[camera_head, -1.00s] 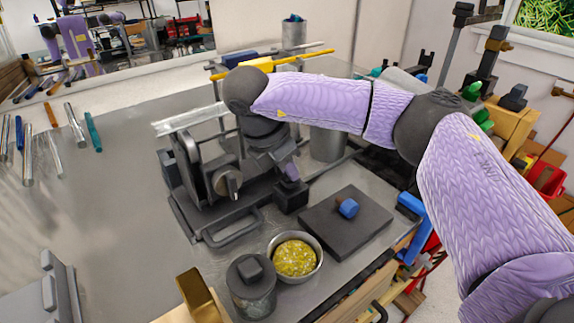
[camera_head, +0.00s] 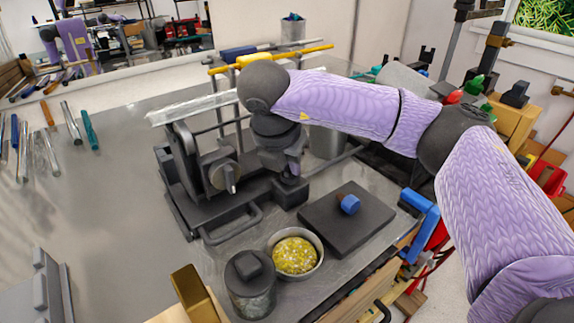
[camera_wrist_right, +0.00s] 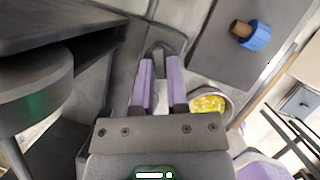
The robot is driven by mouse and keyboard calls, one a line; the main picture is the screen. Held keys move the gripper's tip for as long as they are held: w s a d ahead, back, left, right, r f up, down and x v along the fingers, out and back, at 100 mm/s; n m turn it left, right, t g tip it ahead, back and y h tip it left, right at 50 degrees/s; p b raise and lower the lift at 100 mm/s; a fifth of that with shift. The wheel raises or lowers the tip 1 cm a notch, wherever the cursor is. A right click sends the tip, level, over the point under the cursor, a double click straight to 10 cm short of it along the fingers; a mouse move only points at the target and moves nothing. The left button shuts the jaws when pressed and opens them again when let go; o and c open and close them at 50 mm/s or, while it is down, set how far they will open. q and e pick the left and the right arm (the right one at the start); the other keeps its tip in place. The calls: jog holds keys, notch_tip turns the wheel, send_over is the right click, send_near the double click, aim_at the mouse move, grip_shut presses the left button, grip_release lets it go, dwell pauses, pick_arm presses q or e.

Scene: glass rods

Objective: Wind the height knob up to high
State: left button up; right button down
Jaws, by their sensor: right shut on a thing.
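The dark grey machine (camera_head: 180,205) stands on the metal bench, with a round disc bearing a small pale handle (camera_head: 228,178) on its front. A clear glass rod (camera_head: 178,113) lies across its top. A dark block (camera_head: 290,193) sits at its right front end. My right gripper (camera_head: 293,170) points down just above this block. In the right wrist view its purple-padded fingers (camera_wrist_right: 160,68) are shut on a small dark piece, which I take to be the height knob; the fingers mostly hide it. My left gripper is not in view.
A dark square plate (camera_head: 325,222) with a blue-and-brown piece (camera_head: 348,204) lies to the right. A bowl of yellow bits (camera_head: 294,256) and a lidded jar (camera_head: 250,285) stand in front. Loose rods (camera_head: 70,123) lie at left. The left bench middle is clear.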

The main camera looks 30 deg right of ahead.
jog(key=n+t+b, duration=0.1)
jog(key=n, duration=0.1)
jog(key=shift+s+f+n+y, duration=0.1)
jog(key=shift+n+y, duration=0.2)
jog(key=shift+n, duration=0.1)
jog(key=shift+d+n+t+y+b, duration=0.1)
jog(key=shift+n+t+y+b, duration=0.25)
jog(key=shift+n+b, duration=0.6)
jog(key=shift+d+n+t+y, duration=0.1)
jog(key=shift+n+t+y, duration=0.3)
jog(key=shift+n, duration=1.25)
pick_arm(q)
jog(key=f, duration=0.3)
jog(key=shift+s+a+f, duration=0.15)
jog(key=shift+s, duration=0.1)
pick_arm(e)
jog(key=shift+s+g+y, duration=0.1)
jog(key=shift+g+y, duration=0.15)
jog(key=shift+d+n, duration=0.1)
jog(key=shift+n, duration=0.4)
